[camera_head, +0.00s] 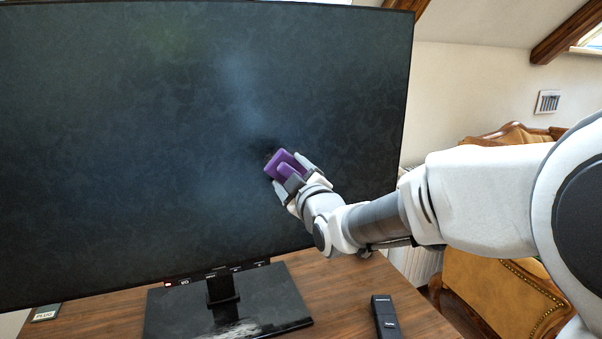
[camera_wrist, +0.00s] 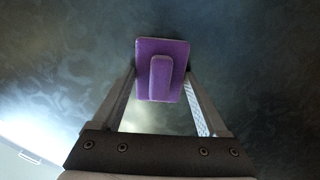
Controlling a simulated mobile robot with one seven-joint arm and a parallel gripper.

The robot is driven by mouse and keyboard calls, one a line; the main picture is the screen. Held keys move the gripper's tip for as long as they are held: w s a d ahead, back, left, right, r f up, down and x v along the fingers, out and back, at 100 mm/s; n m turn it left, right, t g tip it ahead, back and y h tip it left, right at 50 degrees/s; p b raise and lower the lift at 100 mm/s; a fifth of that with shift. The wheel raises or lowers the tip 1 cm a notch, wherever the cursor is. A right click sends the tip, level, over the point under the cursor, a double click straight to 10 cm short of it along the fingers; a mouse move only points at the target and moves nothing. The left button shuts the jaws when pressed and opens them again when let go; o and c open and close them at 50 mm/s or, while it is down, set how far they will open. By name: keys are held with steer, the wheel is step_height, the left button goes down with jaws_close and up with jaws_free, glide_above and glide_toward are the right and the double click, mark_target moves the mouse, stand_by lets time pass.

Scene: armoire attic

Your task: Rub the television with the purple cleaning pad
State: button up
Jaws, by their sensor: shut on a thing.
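The television (camera_head: 130,150) is a large dark screen on a black stand (camera_head: 230,308), with smudgy marks over its face. My gripper (camera_head: 290,172) is in front of the right part of the screen and is shut on the purple cleaning pad (camera_head: 279,160). In the wrist view the pad (camera_wrist: 176,52) sits between the two fingers, its raised handle toward the camera and its flat side toward the screen (camera_wrist: 60,60). The pad is at or very close to the screen; I cannot tell for certain whether it touches.
The television stands on a wooden table (camera_head: 345,285). A black remote (camera_head: 385,317) lies on the table at the right, below my arm. A brown leather chair (camera_head: 500,290) is beyond the table at the right. A small dark item (camera_head: 46,312) lies at the left.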

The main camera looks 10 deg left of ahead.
mark_target(265, 172)
steer(key=shift+s+a, duration=0.4)
steer(key=shift+a, duration=0.3)
steer(key=shift+s+a, duration=0.45)
steer(key=shift+a, duration=0.25)
steer(key=shift+s+a, duration=0.4)
steer(key=shift+a, duration=0.3)
steer(key=shift+w+d+r, duration=0.15)
steer(key=shift+w+r, duration=0.05)
steer(key=shift+w+d, duration=0.4)
steer(key=shift+d, duration=0.35)
steer(key=shift+w+d, duration=0.4)
steer(key=shift+d, duration=0.35)
steer(key=w+d, duration=0.4)
steer(key=d, duration=0.2)
steer(key=shift+w, duration=0.15)
steer(key=shift+a, duration=0.15)
steer(key=shift+s+a, duration=1)
steer(key=shift+a, duration=0.5)
steer(key=shift+s+a, duration=1.05)
steer(key=shift+a, duration=0.5)
steer(key=shift+s+a, duration=1)
steer(key=shift+a, duration=0.5)
steer(key=v, duration=0.6)
